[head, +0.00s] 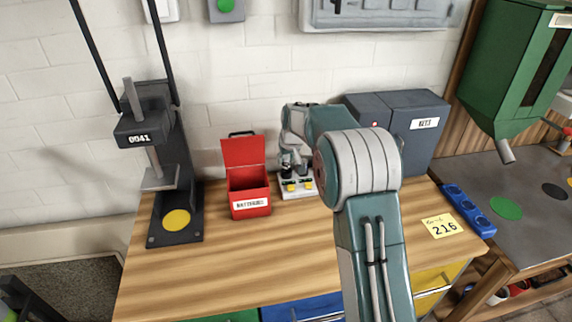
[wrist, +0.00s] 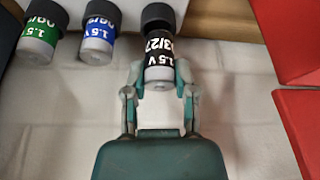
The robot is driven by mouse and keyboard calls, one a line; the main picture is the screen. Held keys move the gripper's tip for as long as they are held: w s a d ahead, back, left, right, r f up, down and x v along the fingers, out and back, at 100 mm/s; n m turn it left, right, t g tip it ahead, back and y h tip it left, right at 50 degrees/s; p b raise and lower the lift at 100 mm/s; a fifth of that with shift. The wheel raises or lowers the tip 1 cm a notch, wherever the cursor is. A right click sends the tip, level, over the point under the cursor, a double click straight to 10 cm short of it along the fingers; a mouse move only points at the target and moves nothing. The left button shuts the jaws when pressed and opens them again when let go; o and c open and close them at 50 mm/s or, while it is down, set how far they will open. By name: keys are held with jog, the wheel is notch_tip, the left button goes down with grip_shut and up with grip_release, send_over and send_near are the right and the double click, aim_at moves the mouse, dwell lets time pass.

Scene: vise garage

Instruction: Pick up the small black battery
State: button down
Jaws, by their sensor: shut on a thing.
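The small black battery (wrist: 158,45) has a black label with white print and shows at the top middle of the wrist view. My gripper (wrist: 160,75) is shut on it, with one finger on each side. In the head view my gripper (head: 294,166) is at the white battery stand (head: 299,194) at the back of the bench, partly hidden by my arm. The black battery is too small to make out clearly there. In the wrist view a blue-labelled battery (wrist: 97,38) and a green-labelled battery (wrist: 40,33) are to the left, apart from my gripper.
An open red box (head: 250,202) labelled for batteries stands just left of the stand. A grey box (head: 405,125) stands to the right. A black press (head: 170,190) is at the far left.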

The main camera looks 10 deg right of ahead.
jog(key=s+d+r, duration=0.3)
jog(key=s+r, duration=0.7)
jog(key=s, duration=0.3)
jog(key=shift+s+d+r, duration=0.2)
jog(key=shift+s+r, duration=0.1)
dwell(0.7)
